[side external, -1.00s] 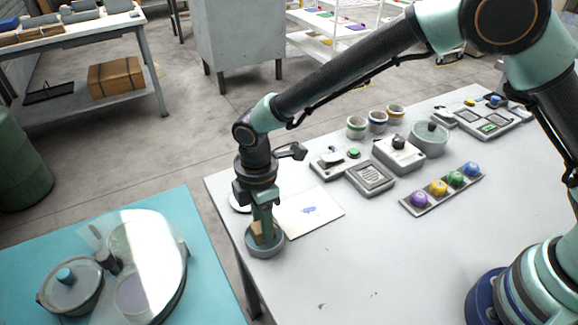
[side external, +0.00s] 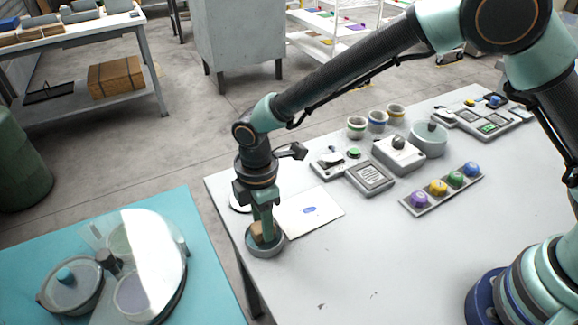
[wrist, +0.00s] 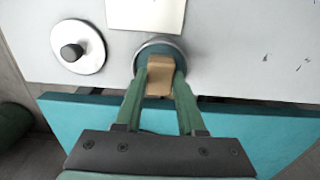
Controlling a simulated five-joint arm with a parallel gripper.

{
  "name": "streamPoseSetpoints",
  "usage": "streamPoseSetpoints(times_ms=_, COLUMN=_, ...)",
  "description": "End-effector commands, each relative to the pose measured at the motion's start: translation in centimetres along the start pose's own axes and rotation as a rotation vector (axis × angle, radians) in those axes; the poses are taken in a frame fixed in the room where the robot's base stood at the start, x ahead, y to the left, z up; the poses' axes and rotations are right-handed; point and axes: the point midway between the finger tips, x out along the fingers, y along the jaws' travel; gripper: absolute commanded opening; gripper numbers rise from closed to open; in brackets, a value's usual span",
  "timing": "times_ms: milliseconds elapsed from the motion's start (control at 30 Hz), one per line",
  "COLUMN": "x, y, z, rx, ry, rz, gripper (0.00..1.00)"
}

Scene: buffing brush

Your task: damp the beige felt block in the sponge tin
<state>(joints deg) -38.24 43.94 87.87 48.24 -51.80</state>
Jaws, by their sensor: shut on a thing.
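The beige felt block (side external: 257,230) is held between the fingers of my gripper (side external: 266,228), which points straight down at the near left corner of the table. The round grey sponge tin (side external: 266,252) is directly under it. In the wrist view the block (wrist: 160,76) sits between both green fingers, with its far end over the tin's dark green inside (wrist: 160,47). The block's lower end is within or just above the tin's rim. I cannot tell whether it touches the sponge.
A white sheet with a blue mark (side external: 309,211) lies right of the tin. A white disc with a dark knob (wrist: 77,50) is close by. Several coloured knobs on a strip (side external: 440,188) and grey control boxes (side external: 370,178) stand further right. The table's front middle is clear.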

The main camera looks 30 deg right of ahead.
Motion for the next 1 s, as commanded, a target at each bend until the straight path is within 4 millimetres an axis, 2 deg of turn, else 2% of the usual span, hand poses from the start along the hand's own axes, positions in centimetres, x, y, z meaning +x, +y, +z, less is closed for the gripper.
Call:
streamPoseSetpoints(times_ms=800, x=-6.1, y=0.1, z=-0.1, rx=0.0, ry=0.002, rz=0.002, gripper=0.0)
streamPoseSetpoints(times_ms=1000, x=-6.8, y=0.1, z=0.0, rx=0.0, ry=0.001, rz=0.002, gripper=0.0)
